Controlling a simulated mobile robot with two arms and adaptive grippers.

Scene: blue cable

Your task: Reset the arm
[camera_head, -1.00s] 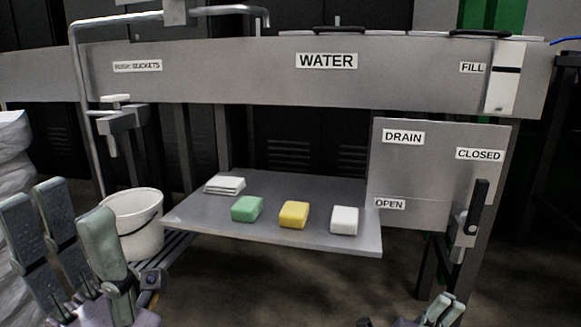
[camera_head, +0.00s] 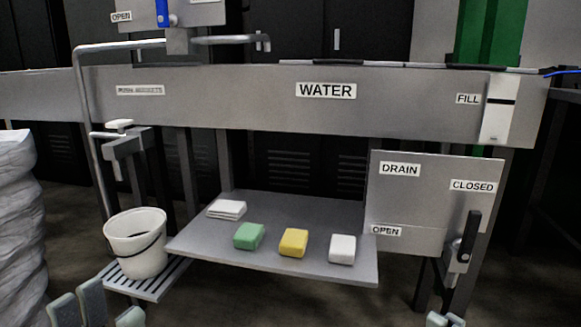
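My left gripper (camera_head: 104,311) is at the bottom left, with only its grey-green fingertips in view. Two fingertips stand apart from a third, with an empty gap between them, so it looks open. It is in front of and below the slatted stand with the white bucket. My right gripper (camera_head: 446,320) shows only as small fingertips at the bottom edge, right of centre, below the drain panel. Its opening cannot be judged. The rest of both hands is out of frame. A bit of blue cable (camera_head: 566,41) shows at the far right edge.
A grey trough (camera_head: 240,105) labelled WATER spans the view. Below it a shelf (camera_head: 300,270) holds a white folded cloth and green, yellow and white blocks. A white bucket (camera_head: 137,247) stands left; the drain lever (camera_head: 469,236) is right, near CLOSED. White sacks (camera_head: 15,220) fill the left edge.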

